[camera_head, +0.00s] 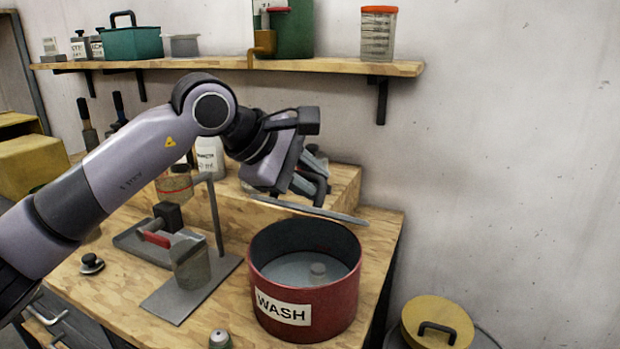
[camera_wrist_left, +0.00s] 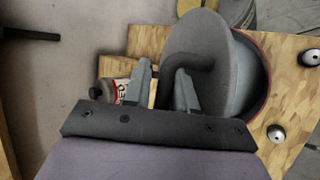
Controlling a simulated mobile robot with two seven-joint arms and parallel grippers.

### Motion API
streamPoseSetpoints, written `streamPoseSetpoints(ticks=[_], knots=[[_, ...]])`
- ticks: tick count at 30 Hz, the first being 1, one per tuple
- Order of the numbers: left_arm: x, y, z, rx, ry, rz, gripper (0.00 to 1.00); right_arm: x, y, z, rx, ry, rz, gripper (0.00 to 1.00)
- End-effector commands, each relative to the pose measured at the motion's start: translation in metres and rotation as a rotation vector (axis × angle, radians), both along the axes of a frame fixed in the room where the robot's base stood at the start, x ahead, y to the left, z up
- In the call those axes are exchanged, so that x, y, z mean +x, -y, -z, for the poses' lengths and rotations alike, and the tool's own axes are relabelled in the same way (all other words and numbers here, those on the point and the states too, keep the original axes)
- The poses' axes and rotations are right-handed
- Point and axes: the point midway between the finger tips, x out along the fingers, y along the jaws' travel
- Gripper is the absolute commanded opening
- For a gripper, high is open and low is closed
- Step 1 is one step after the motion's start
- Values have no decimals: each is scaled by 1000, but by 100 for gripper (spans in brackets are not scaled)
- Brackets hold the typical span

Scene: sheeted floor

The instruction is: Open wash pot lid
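The red wash pot (camera_head: 340,312) with a white WASH label stands on the wooden bench. Its top is uncovered, and a greyish bottom or liquid with a small pale object shows inside. My left gripper (camera_head: 310,178) is above and behind the pot, shut on the handle of the grey lid (camera_head: 318,211). The lid shows nearly edge-on in the air, above the pot's back rim. In the left wrist view the lid (camera_wrist_left: 213,50) is a grey disc, its dark curved handle (camera_wrist_left: 195,60) between the fingers (camera_wrist_left: 162,92). My right gripper is not in view.
A stand with a grey cup (camera_head: 190,268) is left of the pot. A wooden step (camera_head: 340,190) lies behind, and a shelf (camera_head: 330,66) with containers is above. A yellow-lidded bin (camera_head: 438,318) is right of the bench.

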Motion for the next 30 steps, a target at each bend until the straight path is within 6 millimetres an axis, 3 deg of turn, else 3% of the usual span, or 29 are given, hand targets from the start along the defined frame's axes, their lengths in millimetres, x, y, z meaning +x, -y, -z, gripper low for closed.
streamPoseSetpoints(ticks=[15,30], knots=[[-28,-39,-44,-1,3,-2,25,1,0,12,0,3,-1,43],[-31,-43,-48,0,0,0,25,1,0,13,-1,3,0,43]])
